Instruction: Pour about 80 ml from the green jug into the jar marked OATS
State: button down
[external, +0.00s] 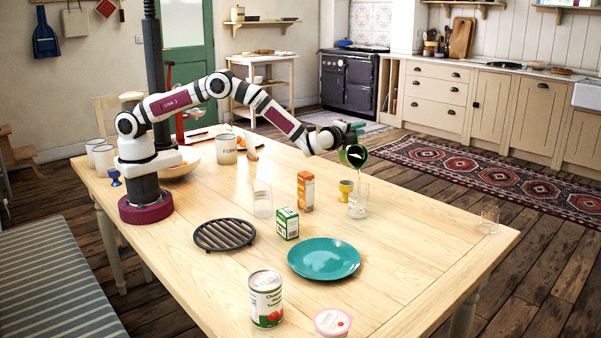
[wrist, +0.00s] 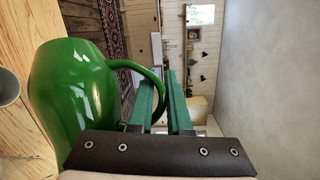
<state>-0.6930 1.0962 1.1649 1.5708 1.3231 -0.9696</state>
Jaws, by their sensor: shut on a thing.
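The green jug (external: 352,157) is held in the air, tilted with its mouth toward the camera and downward. Its glossy green side fills the left of the wrist view (wrist: 72,90). My gripper (external: 354,128) is shut on the jug's handle; its green fingers show at the handle in the wrist view (wrist: 164,98). A clear glass jar (external: 358,201) stands upright on the table just below the jug's mouth, apart from it. Something pale shows low in this jar. I cannot read OATS on any jar, and I cannot make out a stream.
An orange carton (external: 305,191), a green-and-white carton (external: 287,224) and another clear glass (external: 262,199) stand farther left. A teal plate (external: 324,259) lies in front. The table's right side is mostly clear.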

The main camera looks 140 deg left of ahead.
aim_at(352, 148)
jog(key=shift+w+d+f+m+y, duration=0.1)
jog(key=shift+w+d+m+y, duration=0.45)
jog(key=shift+w, duration=0.2)
dwell(0.6)
jog(key=shift+s+a+r+n+h, duration=0.2)
jog(key=shift+s+a+n+h, duration=0.15)
jog(key=shift+s, duration=0.25)
jog(key=shift+s+a+r+n+h, duration=0.2)
jog(key=shift+s+a, duration=0.15)
jog(key=shift+s, duration=0.25)
jog(key=shift+s+a+f+n+t+h, duration=0.2)
jog(key=shift+s+f+n+h, duration=0.25)
jog(key=shift+f, duration=0.2)
jog(key=shift+s+a+f+n+t+h, duration=0.1)
jog(key=shift+s+a+f+n+h, duration=0.1)
jog(key=shift+s+f+n+h, duration=0.3)
jog(key=shift+w+f, duration=0.2)
jog(key=shift+f, duration=0.15)
jog(key=shift+s+a+f+n+p, duration=0.2)
jog(key=shift+s+f+n+p, duration=0.05)
jog(key=shift+p, duration=0.1)
jog(key=shift+s+a+f+n+t+h, duration=0.15)
jog(key=shift+s+n+t+h, duration=0.15)
jog(key=shift+n+h, duration=0.3)
